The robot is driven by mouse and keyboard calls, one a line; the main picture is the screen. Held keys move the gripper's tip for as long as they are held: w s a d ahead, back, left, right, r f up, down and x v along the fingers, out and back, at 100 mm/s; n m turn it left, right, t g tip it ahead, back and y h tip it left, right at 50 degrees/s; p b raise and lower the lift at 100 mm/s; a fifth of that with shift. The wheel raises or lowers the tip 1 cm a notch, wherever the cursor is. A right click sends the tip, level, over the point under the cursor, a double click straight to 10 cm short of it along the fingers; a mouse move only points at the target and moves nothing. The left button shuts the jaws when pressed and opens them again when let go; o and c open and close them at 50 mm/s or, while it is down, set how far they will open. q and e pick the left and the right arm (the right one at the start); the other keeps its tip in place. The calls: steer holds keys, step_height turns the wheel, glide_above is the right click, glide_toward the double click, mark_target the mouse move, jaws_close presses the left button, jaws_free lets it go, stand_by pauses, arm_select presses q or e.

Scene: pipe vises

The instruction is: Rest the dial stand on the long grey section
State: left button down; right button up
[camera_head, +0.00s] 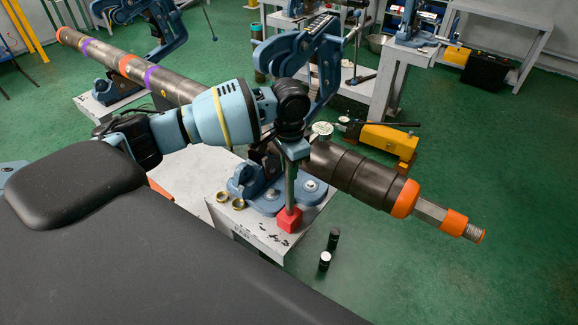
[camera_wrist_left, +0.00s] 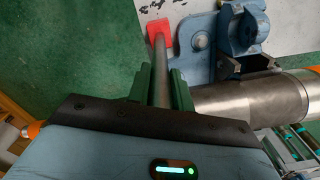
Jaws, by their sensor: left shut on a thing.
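The dial stand has a red block base (camera_head: 289,219) and a thin metal post. My left gripper (camera_head: 292,152) is shut on the post (camera_wrist_left: 160,60), above the base. In the left wrist view, green fingers (camera_wrist_left: 160,90) lie on both sides of the post, and the red base is at the top. A white round dial (camera_head: 322,128) shows just right of the gripper. The long grey pipe (camera_head: 180,87) runs from upper left to lower right, with orange and purple bands. It also shows in the left wrist view (camera_wrist_left: 250,103), beside the post. My right gripper is not seen.
A blue pipe vise (camera_head: 310,187) on a light bench (camera_head: 275,240) grips the pipe. The red base overlaps the bench front; contact is unclear. Brass rings (camera_head: 238,204) lie on the bench. Dark cylinders (camera_head: 325,260) stand on the green floor. A yellow tool (camera_head: 388,143) sits behind the pipe.

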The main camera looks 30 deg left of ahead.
arm_select(q)
steer(key=shift+w+f, duration=0.1)
steer(key=shift+f, duration=0.05)
stand_by(1.0)
steer(key=c, duration=1.2)
jaws_free()
steer(key=shift+o, duration=0.2)
steer(key=shift+f, duration=0.25)
steer(key=shift+r, duration=0.1)
steer(key=shift+r, duration=3.45)
